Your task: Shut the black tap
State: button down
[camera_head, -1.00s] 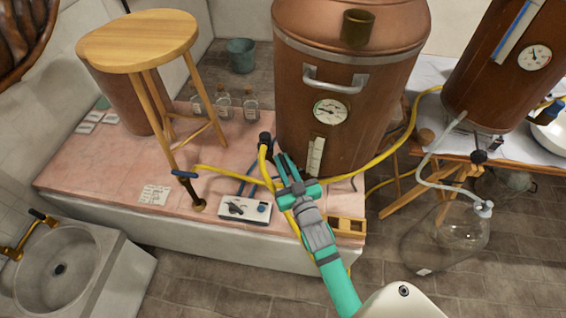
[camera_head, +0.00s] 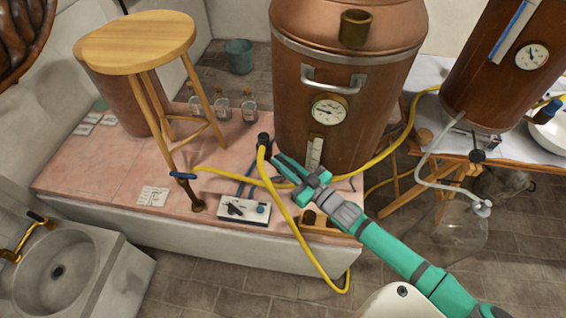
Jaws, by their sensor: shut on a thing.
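A small black tap (camera_head: 264,142) stands at the lower left of the large copper vessel, with a yellow hose running down from it. My teal gripper (camera_head: 276,169) reaches in from the lower right, its fingertips right beside the tap. It is shut on a part of the tap, seemingly its handle. The fingers hide most of that part, so the exact handle angle cannot be told.
The copper vessel (camera_head: 345,110) rises just behind my gripper. The yellow hose (camera_head: 300,238) loops down in front of the pink slab (camera_head: 95,168).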

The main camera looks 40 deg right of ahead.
jog(key=shift+f+n+y, duration=0.2)
jog(key=shift+n+y, duration=0.1)
dwell(0.4)
jog(key=c, duration=1.7)
grip_release()
jog(key=shift+r, duration=0.1)
jog(key=shift+d, duration=0.1)
jog(key=shift+s+d+r, duration=0.1)
jog(key=shift+h, duration=0.4)
